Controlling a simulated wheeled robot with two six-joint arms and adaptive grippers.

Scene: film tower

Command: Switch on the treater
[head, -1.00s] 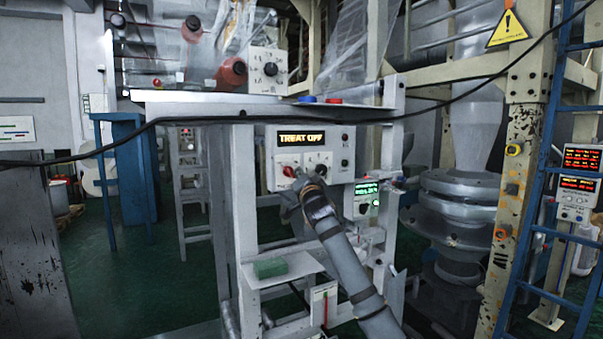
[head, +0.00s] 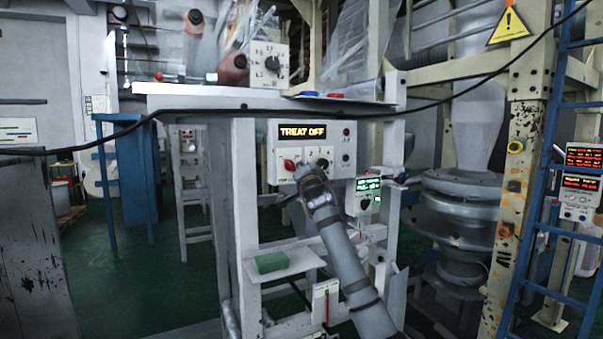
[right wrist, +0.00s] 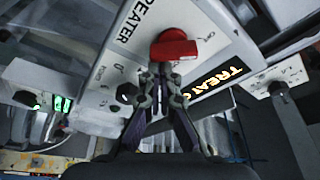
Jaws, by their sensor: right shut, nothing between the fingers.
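The treater panel (head: 341,150) is a pale box under the white top, and its lit display (head: 302,132) reads "TREAT OFF". A red knob (head: 290,164) and a black knob (head: 322,162) sit below the display. In the right wrist view the red knob (right wrist: 174,47) shows close up beside lettering ending in "EATER". My right gripper (head: 303,168) is at the panel's lower part, close to the red knob. Its fingertips (right wrist: 161,70) are together and empty, right by the red knob; I cannot tell whether they touch it. My left gripper is not in view.
A smaller box with a green display (head: 367,190) is mounted lower right of the panel. Another dial box (head: 269,65) stands on the white top. A shelf with a green block (head: 271,262) is below. A black cable (head: 440,103) crosses the view. A blue ladder (head: 535,200) stands right.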

